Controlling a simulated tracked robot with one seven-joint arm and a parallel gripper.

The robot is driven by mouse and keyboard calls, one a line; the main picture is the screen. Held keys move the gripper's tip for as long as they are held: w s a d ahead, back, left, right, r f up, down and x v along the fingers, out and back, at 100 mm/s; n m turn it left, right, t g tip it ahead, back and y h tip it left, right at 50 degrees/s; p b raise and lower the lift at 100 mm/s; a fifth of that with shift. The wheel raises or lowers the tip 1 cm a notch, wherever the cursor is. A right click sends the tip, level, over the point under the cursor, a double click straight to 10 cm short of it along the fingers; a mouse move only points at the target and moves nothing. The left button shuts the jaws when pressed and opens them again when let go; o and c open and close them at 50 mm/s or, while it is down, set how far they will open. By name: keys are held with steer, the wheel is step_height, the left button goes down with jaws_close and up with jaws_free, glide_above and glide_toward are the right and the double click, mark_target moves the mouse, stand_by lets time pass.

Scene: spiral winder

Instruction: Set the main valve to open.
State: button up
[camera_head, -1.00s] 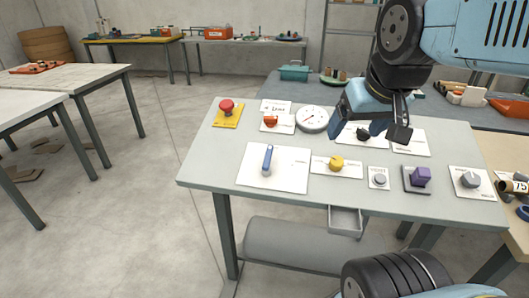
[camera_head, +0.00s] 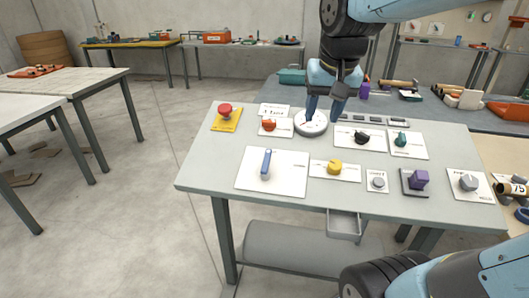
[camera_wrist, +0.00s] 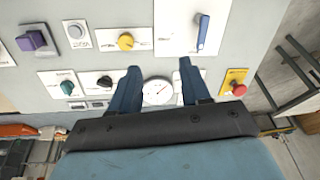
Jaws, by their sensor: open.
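A blue lever handle (camera_head: 266,164) stands on a large white plate (camera_head: 290,181) at the front left of the grey panel table; it points away from me in the head view. It also shows in the wrist view (camera_wrist: 203,32) at the top right. No readable label tells me which control is the main valve. Other controls are an orange knob (camera_head: 269,125), a yellow knob (camera_head: 334,167), a black knob (camera_head: 361,138) and a green knob (camera_head: 400,139). My gripper (camera_head: 322,112) is open and empty above the round white gauge (camera_head: 311,127), fingers pointing down, apart from the lever.
A red mushroom button (camera_head: 225,109) on a yellow plate is at the back left corner. A grey button (camera_head: 378,182), a purple block (camera_head: 419,179) and a grey dial (camera_head: 468,181) line the front right. A small open drawer (camera_head: 344,225) hangs at the front edge.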

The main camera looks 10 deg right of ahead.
steer(key=w+a+f+m+g, duration=0.15)
steer(key=w+a, duration=0.25)
steer(key=w, duration=0.4)
steer(key=m+g, duration=0.1)
steer(key=g, duration=0.1)
glide_above(267, 154)
step_height(267, 154, down, 5)
step_height(267, 154, down, 14)
steer(key=shift+r, duration=0.1)
jaws_close()
stand_by(0.3)
